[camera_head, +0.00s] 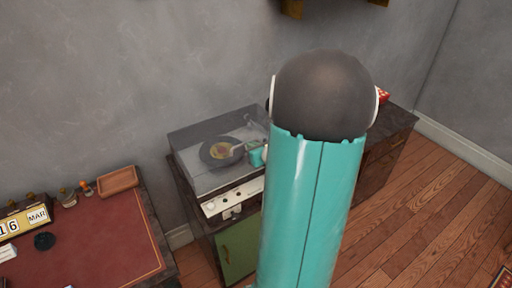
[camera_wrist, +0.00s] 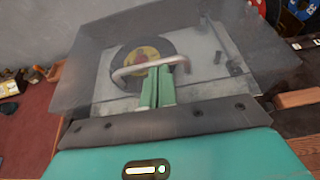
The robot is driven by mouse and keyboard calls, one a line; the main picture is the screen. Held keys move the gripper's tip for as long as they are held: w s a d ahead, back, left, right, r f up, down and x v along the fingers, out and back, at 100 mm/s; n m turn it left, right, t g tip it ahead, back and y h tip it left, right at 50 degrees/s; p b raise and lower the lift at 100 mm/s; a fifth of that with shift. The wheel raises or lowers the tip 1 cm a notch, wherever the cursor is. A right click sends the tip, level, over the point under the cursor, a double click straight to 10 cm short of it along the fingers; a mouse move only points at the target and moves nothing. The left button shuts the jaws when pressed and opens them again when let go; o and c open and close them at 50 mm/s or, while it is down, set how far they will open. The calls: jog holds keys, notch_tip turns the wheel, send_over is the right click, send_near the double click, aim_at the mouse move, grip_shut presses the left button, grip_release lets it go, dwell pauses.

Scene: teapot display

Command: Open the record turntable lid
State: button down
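The record turntable (camera_head: 205,186) stands on a cabinet against the wall in the head view. Its see-through lid (camera_head: 205,131) lies over a dark record (camera_head: 220,152) with a yellowish label; I cannot tell whether the lid is slightly raised. In the wrist view, the lid (camera_wrist: 80,70) covers the record (camera_wrist: 124,58). A curved metal handle (camera_wrist: 125,72) runs across the lid. My gripper (camera_wrist: 157,68) has its two green fingers together, with their tips at the handle. I cannot tell whether they hook under it. In the head view, my gripper (camera_head: 258,156) is partly hidden by my arm.
A desk with a red top (camera_head: 100,232) stands at the left, holding a calendar (camera_head: 24,221) and a brown tray (camera_head: 118,180). A green cabinet door (camera_head: 237,248) is below the turntable. The wooden floor (camera_head: 440,205) at the right is mostly clear.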

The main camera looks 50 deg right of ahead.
jog(key=shift+w+r, duration=0.25)
jog(key=shift+r, duration=0.2)
dwell(0.6)
jog(key=shift+w+r, duration=0.1)
jog(key=shift+r, duration=0.15)
